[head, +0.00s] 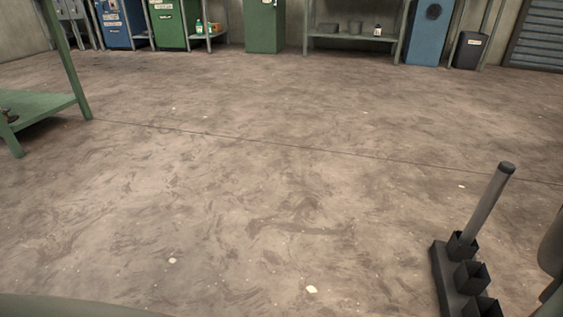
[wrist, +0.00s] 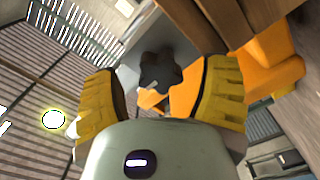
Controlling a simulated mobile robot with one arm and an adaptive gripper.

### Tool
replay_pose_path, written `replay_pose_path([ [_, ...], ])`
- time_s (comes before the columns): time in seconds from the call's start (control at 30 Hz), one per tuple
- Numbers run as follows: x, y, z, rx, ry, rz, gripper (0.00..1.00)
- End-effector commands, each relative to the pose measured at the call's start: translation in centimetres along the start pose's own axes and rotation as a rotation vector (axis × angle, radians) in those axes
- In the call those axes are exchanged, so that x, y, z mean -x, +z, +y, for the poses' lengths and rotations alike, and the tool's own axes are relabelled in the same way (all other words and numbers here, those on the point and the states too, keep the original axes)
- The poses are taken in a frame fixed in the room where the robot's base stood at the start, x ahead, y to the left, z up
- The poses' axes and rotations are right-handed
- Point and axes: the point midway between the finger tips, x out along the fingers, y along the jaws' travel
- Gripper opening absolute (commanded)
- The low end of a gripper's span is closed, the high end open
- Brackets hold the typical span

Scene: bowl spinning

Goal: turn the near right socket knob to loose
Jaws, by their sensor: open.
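A dark lobed knob (wrist: 161,71) shows in the wrist view, on or in front of a grey plate (wrist: 127,76). A small pale mark lies on its lower edge. My gripper (wrist: 158,88) has its two yellow fingers spread wide, one on each side of the knob in the picture. The fingers appear apart from the knob, but depth is hard to judge. I cannot tell which socket this knob belongs to. My gripper and the knob are not seen in the head view.
Orange parts (wrist: 273,70) and a brown panel (wrist: 205,20) lie close to the right finger in the wrist view. In the head view, a black rack (head: 441,275) with square cups holds a grey post at lower right. The middle floor (head: 250,180) is clear.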

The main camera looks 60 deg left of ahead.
Motion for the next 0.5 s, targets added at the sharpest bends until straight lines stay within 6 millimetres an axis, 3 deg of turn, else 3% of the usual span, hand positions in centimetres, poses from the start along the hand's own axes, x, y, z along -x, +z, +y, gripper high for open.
replay_pose_path([
  [0.3,0.02,0.02,0.23,-0.336,0.001,0.001,0.73],
  [0.5,0.07,0.05,0.11,-0.399,-0.001,0.003,0.73],
])
